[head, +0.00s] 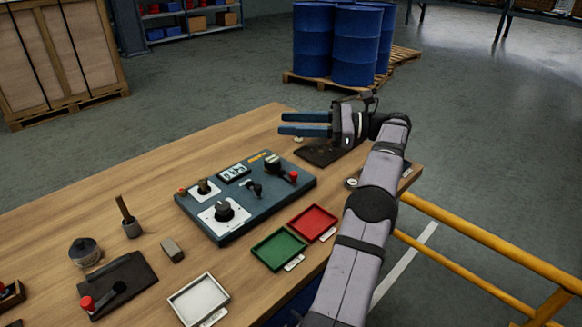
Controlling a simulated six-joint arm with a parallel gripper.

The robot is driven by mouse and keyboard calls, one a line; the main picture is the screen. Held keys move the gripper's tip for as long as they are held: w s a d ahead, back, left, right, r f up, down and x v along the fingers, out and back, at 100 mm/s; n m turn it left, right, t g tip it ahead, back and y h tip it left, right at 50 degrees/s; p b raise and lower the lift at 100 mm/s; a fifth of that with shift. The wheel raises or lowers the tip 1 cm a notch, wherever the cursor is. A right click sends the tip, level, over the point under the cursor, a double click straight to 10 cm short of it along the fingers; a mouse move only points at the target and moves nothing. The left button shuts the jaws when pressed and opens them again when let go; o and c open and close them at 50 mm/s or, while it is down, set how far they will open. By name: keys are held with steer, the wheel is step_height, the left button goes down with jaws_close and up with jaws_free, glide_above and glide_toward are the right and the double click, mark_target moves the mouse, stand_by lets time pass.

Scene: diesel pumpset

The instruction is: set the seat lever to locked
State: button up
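A lever with a red knob (87,302) lies low on a dark plate (128,277) at the lower left of the table. Another red-ended lever (285,172) is on the right end of the blue-grey control panel (268,206). I cannot read a label that tells which one is the seat lever, nor any locked mark. My gripper (286,124) is above the far right part of the table, beyond the panel and apart from both levers. Its two blue fingers point left, with a gap between them and nothing held.
Knobs and a small display (233,173) are on the panel. A red tray (312,222), a green tray (279,249) and a white tray (198,299) lie in front. A round pot (84,252) and a grey block (172,250) stand left.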

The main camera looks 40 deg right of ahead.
steer(key=s+r+m+t, duration=0.2)
steer(key=s+r, duration=0.1)
steer(key=s, duration=0.1)
steer(key=m+t+h, duration=0.3)
steer(key=m+h, duration=0.7)
steer(key=h, duration=0.3)
glide_toward(296, 177)
steer(key=w, duration=0.2)
steer(key=w+r, duration=0.1)
steer(key=shift+w+r+p, duration=0.2)
steer(key=shift+w+p, duration=0.2)
steer(key=shift+d+f+n+g, duration=0.2)
steer(key=shift+f+n+g, duration=0.15)
steer(key=shift+n+g, duration=0.05)
steer(key=shift+n, duration=0.5)
steer(key=shift+w+d+p, duration=0.15)
steer(key=shift+w+p, duration=0.1)
steer(key=shift+w, duration=0.95)
steer(key=shift+w+d+p, duration=0.15)
steer(key=shift+w+p, duration=0.1)
steer(key=shift+w, duration=1)
steer(key=shift+w+d+p, duration=0.2)
steer(key=shift+w+p, duration=0.05)
steer(key=shift+w, duration=0.95)
steer(key=shift+c, duration=0.6)
